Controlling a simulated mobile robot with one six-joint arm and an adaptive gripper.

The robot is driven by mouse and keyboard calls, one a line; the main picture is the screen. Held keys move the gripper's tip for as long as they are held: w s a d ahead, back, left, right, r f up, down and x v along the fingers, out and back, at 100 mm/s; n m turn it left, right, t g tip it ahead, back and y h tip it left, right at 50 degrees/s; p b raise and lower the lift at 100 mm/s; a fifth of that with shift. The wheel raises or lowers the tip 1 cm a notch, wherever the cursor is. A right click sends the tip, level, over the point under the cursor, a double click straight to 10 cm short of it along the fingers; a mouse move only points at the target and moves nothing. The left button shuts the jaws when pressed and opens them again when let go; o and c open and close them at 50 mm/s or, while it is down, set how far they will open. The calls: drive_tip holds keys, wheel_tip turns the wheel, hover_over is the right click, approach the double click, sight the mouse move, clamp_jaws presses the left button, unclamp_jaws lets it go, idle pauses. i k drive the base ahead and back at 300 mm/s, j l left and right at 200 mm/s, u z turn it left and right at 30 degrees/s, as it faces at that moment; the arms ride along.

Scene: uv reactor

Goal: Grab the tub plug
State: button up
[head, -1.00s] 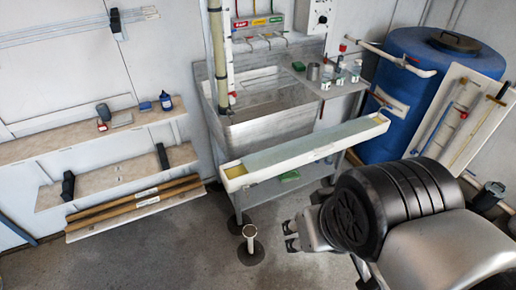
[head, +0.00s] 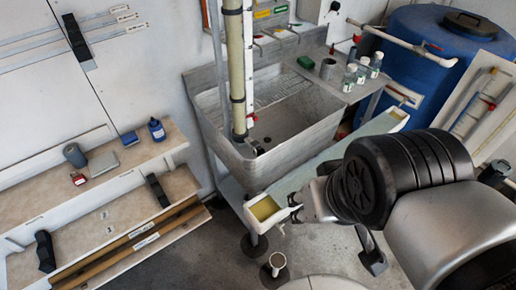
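The metal tub (head: 310,140) stands in the middle of the head view, and its inside is partly visible. A small dark round thing (head: 258,149) lies low in the tub beside the upright pipe; I cannot tell whether it is the plug. No other thing is clearly a plug. My gripper (head: 288,213) is in front of the tub, over the near end of the long white trough. Its small fingers look apart, with nothing seen between them.
The white trough (head: 264,210) runs along the tub's front, partly behind my arm. Bottles (head: 362,70) and a metal cup (head: 328,68) stand on the right ledge. Shelves (head: 130,160) with small items are at left. A short pipe (head: 277,262) stands on the floor. A blue barrel (head: 415,75) is at the back right.

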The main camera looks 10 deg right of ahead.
sight(260, 150)
drive_tip(key=j+z, duration=0.1)
drive_tip(key=i+l+u, duration=0.1)
drive_tip(key=l+u, duration=0.25)
drive_tip(key=i+l+u, duration=0.1)
drive_tip(key=u, duration=0.25)
drive_tip(key=l+u, duration=0.35)
drive_tip(key=i+l+u, duration=0.15)
drive_tip(key=l, duration=1)
drive_tip(key=l+u, duration=0.15)
drive_tip(key=l, duration=1)
drive_tip(key=i+j, duration=0.1)
drive_tip(key=i, duration=0.1)
